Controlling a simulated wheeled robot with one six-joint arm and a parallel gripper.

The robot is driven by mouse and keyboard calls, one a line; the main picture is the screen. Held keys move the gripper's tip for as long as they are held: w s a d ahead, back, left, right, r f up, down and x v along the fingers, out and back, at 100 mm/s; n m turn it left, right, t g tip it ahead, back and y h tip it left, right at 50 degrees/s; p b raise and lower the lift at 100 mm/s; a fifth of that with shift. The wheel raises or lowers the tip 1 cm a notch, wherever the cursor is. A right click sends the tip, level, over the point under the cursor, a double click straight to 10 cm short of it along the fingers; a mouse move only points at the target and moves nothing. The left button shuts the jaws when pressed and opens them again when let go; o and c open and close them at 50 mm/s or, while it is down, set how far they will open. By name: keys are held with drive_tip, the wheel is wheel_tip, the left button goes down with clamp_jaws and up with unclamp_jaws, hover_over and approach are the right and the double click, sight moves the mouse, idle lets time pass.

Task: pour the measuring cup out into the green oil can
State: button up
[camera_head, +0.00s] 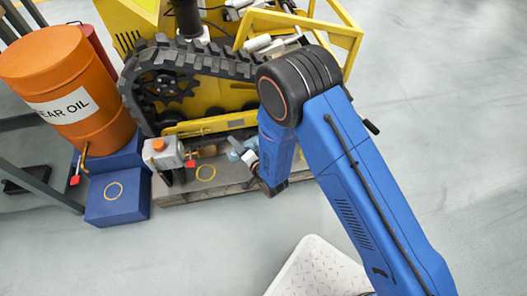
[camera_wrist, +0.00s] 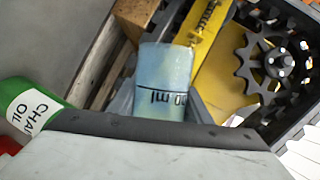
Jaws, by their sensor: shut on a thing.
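The measuring cup (camera_wrist: 165,72) is pale blue and translucent, with dark "ml" marks, in the middle of the wrist view. A dark bar across the bottom hides its lower part. It also shows small and pale blue in the head view (camera_head: 236,147). My gripper (camera_head: 257,172) is shut on the cup, low in front of the yellow machine; the arm hides part of it. The green oil can (camera_wrist: 30,108), labelled "CHAIN OIL", is at the left of the wrist view, apart from the cup and partly cut off. I cannot make out the can in the head view.
A tracked yellow machine (camera_head: 190,130) stands just behind, its sprocket close in the wrist view (camera_wrist: 265,65). A white jerrycan with an orange cap (camera_head: 162,153) stands left of my gripper. An orange drum (camera_head: 62,75) and blue blocks (camera_head: 117,203) are farther left.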

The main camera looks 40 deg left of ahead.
drive_tip(key=f+n+t+h, duration=0.1)
drive_tip(key=f+n, duration=0.2)
drive_tip(key=f+n+t+h+b, duration=0.1)
drive_tip(key=f+n, duration=0.1)
drive_tip(key=f+n+t+h+b, duration=0.1)
drive_tip(key=f+n+t, duration=0.1)
drive_tip(key=f+n, duration=0.1)
drive_tip(key=shift+w+d+f+n+h, duration=0.15)
drive_tip(key=shift+w+f+n+h, duration=0.15)
drive_tip(key=shift+h, duration=0.1)
drive_tip(key=shift+f+n+t+b, duration=0.25)
drive_tip(key=shift+n+t+b, duration=0.2)
drive_tip(key=shift+n, duration=0.15)
idle(0.4)
idle(0.6)
